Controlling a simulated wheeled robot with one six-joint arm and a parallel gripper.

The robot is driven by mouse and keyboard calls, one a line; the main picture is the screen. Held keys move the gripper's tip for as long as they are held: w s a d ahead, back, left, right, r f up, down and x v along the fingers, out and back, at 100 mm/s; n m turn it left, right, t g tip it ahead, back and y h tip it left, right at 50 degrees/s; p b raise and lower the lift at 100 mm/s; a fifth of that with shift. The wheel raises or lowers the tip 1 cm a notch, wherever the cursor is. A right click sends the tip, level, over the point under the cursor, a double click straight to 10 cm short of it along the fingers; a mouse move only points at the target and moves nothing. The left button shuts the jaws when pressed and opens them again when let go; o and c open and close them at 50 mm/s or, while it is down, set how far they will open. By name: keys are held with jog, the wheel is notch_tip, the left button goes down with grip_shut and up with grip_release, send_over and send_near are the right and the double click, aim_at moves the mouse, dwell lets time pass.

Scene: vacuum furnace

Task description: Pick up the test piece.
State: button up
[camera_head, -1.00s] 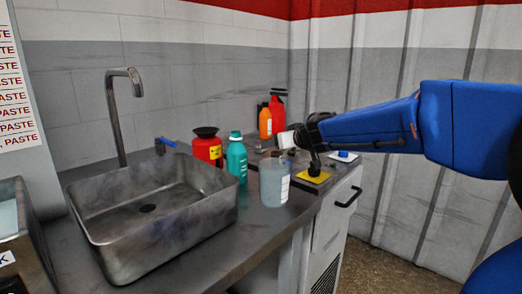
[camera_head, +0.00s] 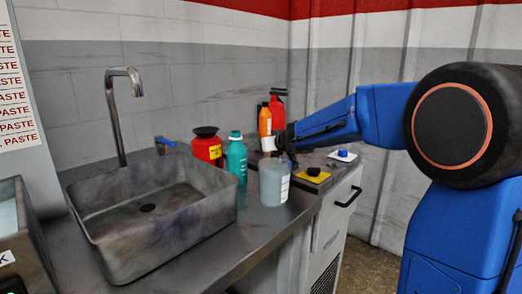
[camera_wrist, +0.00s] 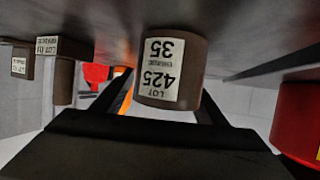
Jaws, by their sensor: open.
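A brown cylinder (camera_wrist: 190,55) with a white label, "LOT 425" and "35", stands in front of my gripper (camera_wrist: 165,105) in the wrist view, where its label appears upside down. My gripper's two dark fingers are apart, one towards each side of the cylinder. I cannot tell whether they touch it. Two more labelled brown pieces stand at the left, one nearer (camera_wrist: 63,70) and one farther (camera_wrist: 22,62). In the head view my gripper (camera_head: 279,141) is low over the counter behind the clear container. A small pale patch shows at its tip. The brown pieces are not clear there.
A clear container (camera_head: 274,184), a teal bottle (camera_head: 237,160), a red bottle (camera_head: 207,149) and an orange bottle (camera_head: 265,122) stand on the counter (camera_head: 225,247). A sink (camera_head: 150,232) is at left. A yellow pad (camera_head: 315,177) with a black knob lies right of the container.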

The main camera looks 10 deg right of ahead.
jog(key=shift+x, duration=0.95)
jog(key=c, duration=1.2)
jog(key=shift+c, duration=0.5)
jog(key=shift+r, duration=0.2)
